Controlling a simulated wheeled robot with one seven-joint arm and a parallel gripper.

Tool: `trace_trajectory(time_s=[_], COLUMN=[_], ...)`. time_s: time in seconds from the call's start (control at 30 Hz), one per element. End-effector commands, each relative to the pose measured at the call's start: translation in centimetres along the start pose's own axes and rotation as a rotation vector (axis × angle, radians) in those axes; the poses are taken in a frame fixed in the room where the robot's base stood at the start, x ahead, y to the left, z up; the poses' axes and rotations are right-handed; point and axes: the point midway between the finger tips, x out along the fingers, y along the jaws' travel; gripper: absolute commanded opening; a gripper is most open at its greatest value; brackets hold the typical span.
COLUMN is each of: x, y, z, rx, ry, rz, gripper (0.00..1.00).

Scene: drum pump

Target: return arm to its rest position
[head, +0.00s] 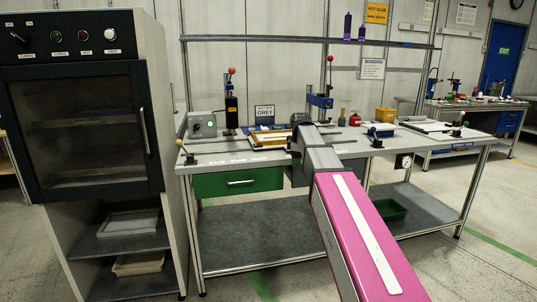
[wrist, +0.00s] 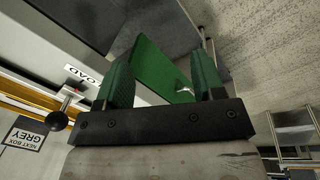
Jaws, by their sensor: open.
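My arm, with a magenta link, reaches from the bottom right of the head view up to the front edge of the workbench (head: 235,160). My gripper itself is hidden behind the arm's grey wrist in that view. In the wrist view my gripper (wrist: 162,72) has two green fingers standing well apart on a dark bar, with nothing held between them. A green drawer front (wrist: 150,62) shows behind the gap; the green drawer (head: 222,185) is also in the head view, left of my wrist.
A dark-doored cabinet (head: 85,130) stands close on the left. Bench tools include a red-knobbed press (head: 231,105), a grey box with a green button (head: 202,125) and a yellow bin (head: 386,115). A GREY sign (wrist: 27,137) shows in the wrist view. Open floor (head: 480,255) lies at right.

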Motion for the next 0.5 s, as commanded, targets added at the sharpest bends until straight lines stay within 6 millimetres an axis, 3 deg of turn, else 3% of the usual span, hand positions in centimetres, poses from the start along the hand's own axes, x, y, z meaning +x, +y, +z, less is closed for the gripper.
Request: trace_trajectory(time_s=[0.2,0.5], x=[7.8,17.2], y=[-5.5,-13.8], z=[3.3,7.9], rx=[0.251,0.631], ry=[-0.016,-0.049], rz=[-0.03,-0.063], gripper=[0.62,0.62])
